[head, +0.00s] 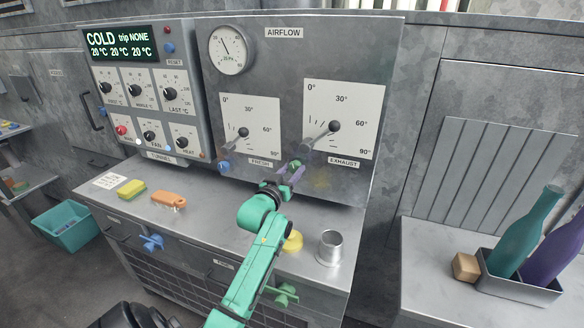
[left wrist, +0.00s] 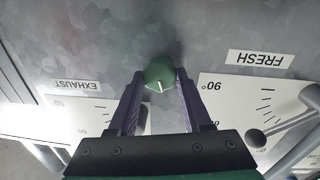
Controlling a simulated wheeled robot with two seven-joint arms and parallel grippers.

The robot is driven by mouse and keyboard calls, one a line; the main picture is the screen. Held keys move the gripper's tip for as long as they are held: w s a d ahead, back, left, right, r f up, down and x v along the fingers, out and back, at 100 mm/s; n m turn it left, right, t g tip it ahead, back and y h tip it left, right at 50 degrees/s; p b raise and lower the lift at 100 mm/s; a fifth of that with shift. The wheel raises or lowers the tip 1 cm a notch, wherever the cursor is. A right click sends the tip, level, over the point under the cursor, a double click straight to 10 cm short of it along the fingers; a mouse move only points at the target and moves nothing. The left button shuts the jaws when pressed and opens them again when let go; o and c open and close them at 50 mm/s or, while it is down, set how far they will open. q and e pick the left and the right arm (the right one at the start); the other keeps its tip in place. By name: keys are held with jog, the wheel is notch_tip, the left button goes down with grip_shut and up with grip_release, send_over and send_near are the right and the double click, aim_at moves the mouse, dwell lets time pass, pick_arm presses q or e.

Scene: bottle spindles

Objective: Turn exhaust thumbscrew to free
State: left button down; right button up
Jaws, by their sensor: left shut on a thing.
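The exhaust thumbscrew is a green knob (left wrist: 160,74) with a white line on it, on the grey airflow panel (head: 385,45). In the head view only a bit of green (head: 295,164) shows, left of the EXHAUST label. My left gripper (head: 291,175) reaches up to it, and its dark purple fingers (left wrist: 157,88) are shut on the knob's two sides in the left wrist view. The exhaust dial plate (head: 355,105) has a lever (head: 320,137) that slants down-left from its black hub. My right gripper is not in view.
A blue thumbscrew (head: 225,167) sits by the FRESH dial plate (head: 245,115). On the bench below are a metal cup (head: 330,248), a yellow piece (head: 293,241), an orange brush (head: 168,198) and a sponge (head: 131,188). Bottles stand in a tray at the right.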

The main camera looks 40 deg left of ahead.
pick_arm(q)
jog(key=n+p, duration=0.2)
jog(key=n, duration=0.2)
jog(key=shift+r, duration=0.1)
jog(key=n+p, duration=0.2)
jog(key=n, duration=0.1)
jog(key=shift+n+y, duration=0.3)
jog(key=shift+n, duration=0.1)
jog(key=n+p, duration=0.1)
jog(key=n, duration=0.3)
jog(key=shift+n+p, duration=0.3)
jog(key=shift+p, duration=0.05)
jog(key=shift+f+n+y+p, duration=0.2)
jog(key=shift+n+y+p, duration=0.25)
jog(key=shift+n, duration=1.15)
jog(key=shift+c, duration=1.7)
grip_release()
